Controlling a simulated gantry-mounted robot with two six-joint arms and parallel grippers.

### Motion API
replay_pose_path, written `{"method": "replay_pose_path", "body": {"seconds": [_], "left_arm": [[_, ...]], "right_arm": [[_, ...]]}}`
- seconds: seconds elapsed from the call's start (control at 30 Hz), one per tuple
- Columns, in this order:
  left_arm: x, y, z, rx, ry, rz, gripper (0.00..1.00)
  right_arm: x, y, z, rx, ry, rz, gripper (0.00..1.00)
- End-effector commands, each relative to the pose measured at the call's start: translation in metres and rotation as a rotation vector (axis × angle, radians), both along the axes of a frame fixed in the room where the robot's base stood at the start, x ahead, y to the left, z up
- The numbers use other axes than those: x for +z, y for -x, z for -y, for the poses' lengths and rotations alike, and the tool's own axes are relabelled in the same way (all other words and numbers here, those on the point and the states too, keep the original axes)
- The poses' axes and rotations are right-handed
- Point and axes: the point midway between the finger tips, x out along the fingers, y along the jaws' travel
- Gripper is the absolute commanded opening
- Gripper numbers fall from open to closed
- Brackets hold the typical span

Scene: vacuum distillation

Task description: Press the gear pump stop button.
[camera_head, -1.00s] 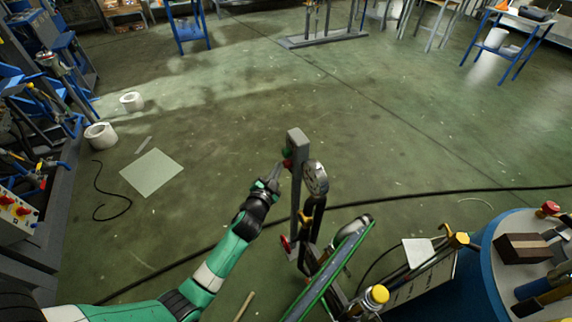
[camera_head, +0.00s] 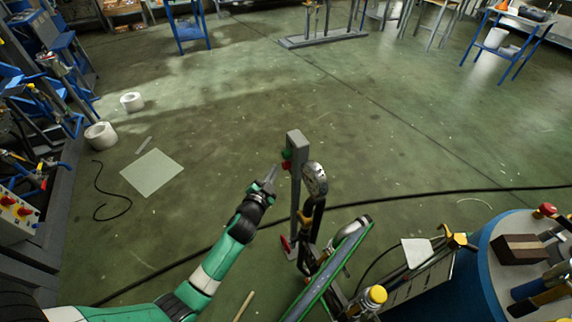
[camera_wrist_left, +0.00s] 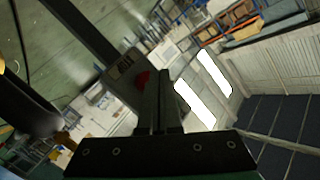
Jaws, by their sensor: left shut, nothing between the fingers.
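The grey control box (camera_head: 294,146) stands on a thin post near the middle of the head view. A green button (camera_head: 287,153) sits above a red button (camera_head: 286,165) on its left face. My left gripper (camera_head: 272,174) is shut and empty, its tip just left of and slightly below the red button, with a small gap. In the left wrist view, the red button (camera_wrist_left: 143,78) shows on the box (camera_wrist_left: 122,68), just left of my closed fingers (camera_wrist_left: 161,85). The fingers partly hide the box there. My right gripper is not in view.
A round gauge (camera_head: 315,179) stands right beside the post. A green-edged frame (camera_head: 330,270) and a blue drum (camera_head: 490,270) are at the lower right. A black cable (camera_head: 430,194) crosses the floor. The floor left of the post is mostly clear.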

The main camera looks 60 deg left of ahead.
Motion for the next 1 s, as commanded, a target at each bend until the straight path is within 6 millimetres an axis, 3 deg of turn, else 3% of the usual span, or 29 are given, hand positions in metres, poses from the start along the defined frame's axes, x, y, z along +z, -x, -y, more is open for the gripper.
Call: {"method": "replay_pose_path", "body": {"seconds": [0.5,1.0], "left_arm": [[0.003,0.055,-0.006,0.001,0.002,-0.001,0.00],[0.001,0.057,-0.006,0.001,0.000,0.000,0.00]], "right_arm": [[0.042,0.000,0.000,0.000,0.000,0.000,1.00],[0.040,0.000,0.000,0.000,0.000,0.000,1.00]]}}
